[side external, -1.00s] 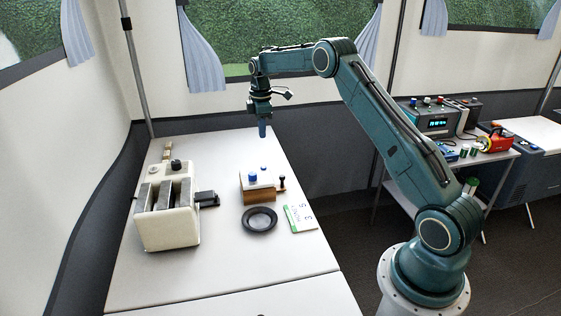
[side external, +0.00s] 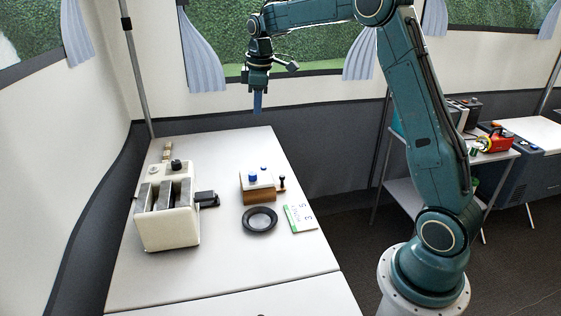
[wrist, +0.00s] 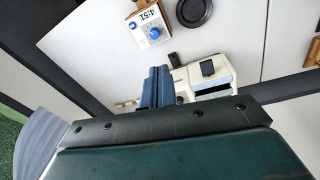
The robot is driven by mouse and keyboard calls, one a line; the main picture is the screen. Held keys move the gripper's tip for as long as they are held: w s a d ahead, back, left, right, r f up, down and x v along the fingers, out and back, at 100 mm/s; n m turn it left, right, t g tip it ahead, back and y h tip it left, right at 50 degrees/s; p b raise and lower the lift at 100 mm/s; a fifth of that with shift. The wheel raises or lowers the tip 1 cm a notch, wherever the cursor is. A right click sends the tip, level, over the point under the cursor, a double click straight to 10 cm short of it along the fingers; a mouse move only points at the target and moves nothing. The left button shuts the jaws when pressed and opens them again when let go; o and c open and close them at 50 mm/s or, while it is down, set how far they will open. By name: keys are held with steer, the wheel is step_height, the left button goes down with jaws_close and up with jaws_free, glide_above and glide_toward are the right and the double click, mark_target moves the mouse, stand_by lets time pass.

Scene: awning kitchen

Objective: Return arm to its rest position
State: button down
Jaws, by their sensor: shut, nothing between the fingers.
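My arm is raised over the far end of the white table (side external: 215,268). My gripper (side external: 258,103) points down, well above the table and apart from everything on it. Its blue fingers are together with nothing between them, and they also show in the wrist view (wrist: 156,88).
A cream toaster-like appliance (side external: 168,228) with a dark side lever stands at the table's left. A small box with blue knobs (side external: 262,182), a dark round dish (side external: 260,219) and a numbered card (side external: 300,217) sit to its right. A side table holds a red device (side external: 497,141).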

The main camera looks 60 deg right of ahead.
steer(key=s+a+r+m+t, duration=0.1)
steer(key=s+a+r+m, duration=0.1)
steer(key=s+a+r, duration=0.35)
steer(key=s+a+r+m+t, duration=0.1)
steer(key=s+a+r, duration=0.2)
steer(key=s+a, duration=0.55)
steer(key=s+a+f+m+t, duration=0.1)
steer(key=s+f, duration=0.1)
steer(key=s, duration=0.7)
steer(key=s+a+f+m+t, duration=0.1)
steer(key=s+f+m, duration=0.1)
steer(key=s, duration=0.7)
steer(key=shift+a+f+m, duration=0.3)
steer(key=shift+f, duration=0.1)
